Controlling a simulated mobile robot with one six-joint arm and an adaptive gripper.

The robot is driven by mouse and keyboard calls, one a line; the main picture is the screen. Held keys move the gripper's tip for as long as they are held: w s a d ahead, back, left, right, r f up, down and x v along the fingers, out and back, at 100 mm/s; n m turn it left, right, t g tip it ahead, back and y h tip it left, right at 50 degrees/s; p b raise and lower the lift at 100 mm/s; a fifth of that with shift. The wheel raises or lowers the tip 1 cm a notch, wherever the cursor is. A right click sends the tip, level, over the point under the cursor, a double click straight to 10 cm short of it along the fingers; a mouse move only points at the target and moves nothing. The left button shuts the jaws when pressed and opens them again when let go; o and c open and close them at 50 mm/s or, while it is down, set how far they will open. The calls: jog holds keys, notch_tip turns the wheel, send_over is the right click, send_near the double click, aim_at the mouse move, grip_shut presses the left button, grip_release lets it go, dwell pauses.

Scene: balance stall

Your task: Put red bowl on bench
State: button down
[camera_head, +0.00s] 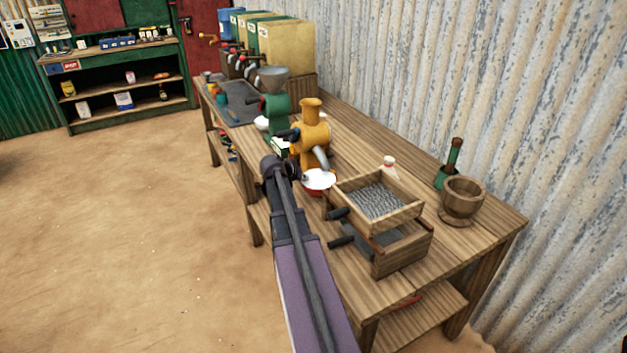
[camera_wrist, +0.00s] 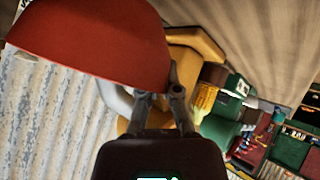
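The red bowl (camera_head: 313,190), red outside and white inside, shows below the spout of the yellow grinder on the wooden bench (camera_head: 418,266). It fills the upper left of the wrist view (camera_wrist: 95,40), with its red outer side toward the camera. My gripper (camera_head: 301,177) reaches the bowl's left side from the front of the bench. In the wrist view its fingers (camera_wrist: 162,98) are at the bowl's rim and appear shut on it; part of the contact is hidden. I cannot tell whether the bowl's base touches the bench.
The yellow grinder (camera_head: 311,134) and green grinder (camera_head: 278,118) stand close behind. A wooden sieve box (camera_head: 398,217) is just right of the bowl. Bare bench lies around the mortar.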

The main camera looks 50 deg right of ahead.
aim_at(313, 171)
jog(key=shift+w+d, duration=0.2)
jog(key=shift+d, duration=1.65)
jog(key=shift+w+d+f, duration=0.1)
jog(key=shift+d, duration=0.75)
jog(key=shift+a+f+b, duration=0.15)
jog(key=shift+f+b, duration=1.55)
jog(key=shift+b, duration=0.05)
jog(key=shift+f, duration=0.2)
jog(key=c, duration=0.8)
grip_release()
jog(key=shift+r, duration=0.1)
jog(key=shift+r, duration=0.1)
